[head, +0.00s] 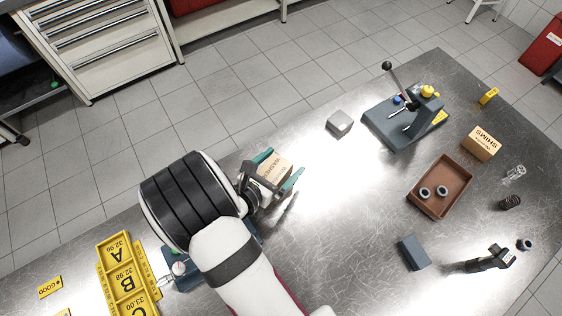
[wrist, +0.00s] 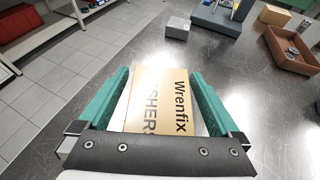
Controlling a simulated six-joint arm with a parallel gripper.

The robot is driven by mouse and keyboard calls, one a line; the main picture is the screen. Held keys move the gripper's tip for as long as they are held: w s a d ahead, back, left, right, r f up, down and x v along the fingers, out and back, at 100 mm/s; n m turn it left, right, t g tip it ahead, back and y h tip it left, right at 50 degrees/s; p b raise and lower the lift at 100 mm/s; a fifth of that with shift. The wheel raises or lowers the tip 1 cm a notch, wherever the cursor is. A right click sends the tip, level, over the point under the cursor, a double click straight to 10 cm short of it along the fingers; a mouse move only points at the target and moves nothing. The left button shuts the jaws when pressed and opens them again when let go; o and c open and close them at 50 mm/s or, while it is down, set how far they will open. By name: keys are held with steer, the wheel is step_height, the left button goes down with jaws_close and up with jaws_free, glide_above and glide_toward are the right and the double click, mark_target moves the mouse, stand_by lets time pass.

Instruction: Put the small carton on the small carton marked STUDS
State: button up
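A small tan carton (head: 275,171) sits between the teal fingers of my gripper (head: 280,164). Its printing reads Wrenfix and ends in "SHERS" in the wrist view (wrist: 160,100). My gripper (wrist: 159,75) appears shut on it, with one finger along each side, and holds it over the left-middle of the bench. Another small tan carton (head: 481,143) stands at the right of the bench, apart from my gripper. Its label seems to read SHIMS; I see no legible STUDS label. This carton also shows at the top right of the wrist view (wrist: 276,15).
A brown tray (head: 461,170) with two rings stands in front of the far carton. A lever press (head: 392,127) and a grey block (head: 339,123) stand along the back edge. A blue-grey block (head: 414,252) lies nearer. The middle of the metal bench (head: 345,215) is clear.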

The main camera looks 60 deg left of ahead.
steer(key=shift+r, duration=0.2)
steer(key=v, duration=1.2)
